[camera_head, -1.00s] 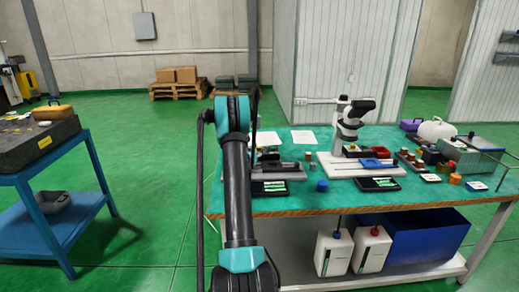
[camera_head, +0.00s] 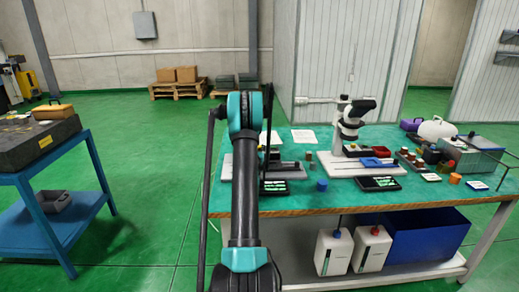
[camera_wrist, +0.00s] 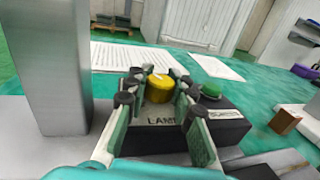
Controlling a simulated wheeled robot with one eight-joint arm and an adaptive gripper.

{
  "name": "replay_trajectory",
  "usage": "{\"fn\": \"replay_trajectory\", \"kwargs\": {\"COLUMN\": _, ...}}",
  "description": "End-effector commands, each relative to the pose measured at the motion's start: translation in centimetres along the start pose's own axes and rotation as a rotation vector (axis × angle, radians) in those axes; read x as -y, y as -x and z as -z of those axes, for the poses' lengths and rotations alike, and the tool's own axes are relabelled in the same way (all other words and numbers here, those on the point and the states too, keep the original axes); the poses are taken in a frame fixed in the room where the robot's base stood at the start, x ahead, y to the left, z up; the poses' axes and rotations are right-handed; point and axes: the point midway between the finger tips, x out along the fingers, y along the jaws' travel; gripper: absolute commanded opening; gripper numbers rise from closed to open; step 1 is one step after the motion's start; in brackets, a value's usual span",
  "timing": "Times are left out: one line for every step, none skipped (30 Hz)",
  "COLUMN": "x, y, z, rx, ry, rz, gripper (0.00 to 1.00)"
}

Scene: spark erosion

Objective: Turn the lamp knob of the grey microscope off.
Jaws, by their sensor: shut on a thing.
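In the wrist view, a round yellow knob (camera_wrist: 160,88) sits on a dark box (camera_wrist: 218,127) with lettering that begins "LAM". My gripper (camera_wrist: 159,80) has its fingers on both sides of the knob and is shut on it. A green button (camera_wrist: 212,91) is on the same box, just right of the fingers. A grey column (camera_wrist: 52,65) rises close on the left. In the head view, my arm hides my gripper and the knob. Part of a grey base (camera_head: 226,168) shows beside the arm at the table's left end.
A white microscope (camera_head: 349,125) stands farther right on the green-topped table (camera_head: 310,203). White sheets (camera_wrist: 145,57) lie behind the knob box.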

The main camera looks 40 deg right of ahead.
Motion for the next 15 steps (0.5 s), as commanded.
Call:
{"fn": "replay_trajectory", "kwargs": {"x": 0.21, "y": -0.03, "z": 0.0, "rx": 0.0, "ry": 0.0, "rz": -0.025, "gripper": 0.0}}
{"fn": "replay_trajectory", "kwargs": {"x": 0.2, "y": -0.03, "z": 0.0, "rx": 0.0, "ry": 0.0, "rz": -0.041, "gripper": 0.0}}
{"fn": "replay_trajectory", "kwargs": {"x": 0.19, "y": -0.03, "z": 0.0, "rx": 0.0, "ry": 0.0, "rz": -0.06, "gripper": 0.0}}
{"fn": "replay_trajectory", "kwargs": {"x": 0.16, "y": -0.01, "z": 0.01, "rx": 0.0, "ry": 0.0, "rz": -0.072, "gripper": 0.0}}
{"fn": "replay_trajectory", "kwargs": {"x": 0.09, "y": 0.0, "z": 0.01, "rx": 0.0, "ry": 0.0, "rz": -0.083, "gripper": 0.0}}
{"fn": "replay_trajectory", "kwargs": {"x": 0.06, "y": 0.02, "z": 0.01, "rx": 0.0, "ry": 0.0, "rz": -0.093, "gripper": 0.0}}
{"fn": "replay_trajectory", "kwargs": {"x": 0.03, "y": 0.03, "z": 0.01, "rx": 0.0, "ry": 0.0, "rz": -0.099, "gripper": 0.0}}
{"fn": "replay_trajectory", "kwargs": {"x": 0.0, "y": 0.05, "z": 0.01, "rx": 0.0, "ry": 0.0, "rz": -0.104, "gripper": 0.0}}
{"fn": "replay_trajectory", "kwargs": {"x": -0.01, "y": 0.06, "z": 0.01, "rx": 0.0, "ry": 0.0, "rz": -0.107, "gripper": 0.0}}
{"fn": "replay_trajectory", "kwargs": {"x": -0.02, "y": 0.06, "z": 0.01, "rx": 0.0, "ry": 0.0, "rz": -0.109, "gripper": 0.0}}
{"fn": "replay_trajectory", "kwargs": {"x": -0.03, "y": 0.07, "z": 0.02, "rx": 0.0, "ry": 0.0, "rz": -0.109, "gripper": 0.0}}
{"fn": "replay_trajectory", "kwargs": {"x": -0.04, "y": 0.07, "z": 0.02, "rx": 0.0, "ry": 0.0, "rz": -0.109, "gripper": 0.0}}
{"fn": "replay_trajectory", "kwargs": {"x": -0.04, "y": 0.07, "z": 0.02, "rx": 0.0, "ry": 0.0, "rz": -0.109, "gripper": 0.0}}
{"fn": "replay_trajectory", "kwargs": {"x": -0.04, "y": 0.07, "z": 0.02, "rx": 0.0, "ry": 0.0, "rz": -0.108, "gripper": 0.0}}
{"fn": "replay_trajectory", "kwargs": {"x": -0.05, "y": 0.07, "z": 0.02, "rx": 0.0, "ry": 0.0, "rz": -0.108, "gripper": 0.0}}
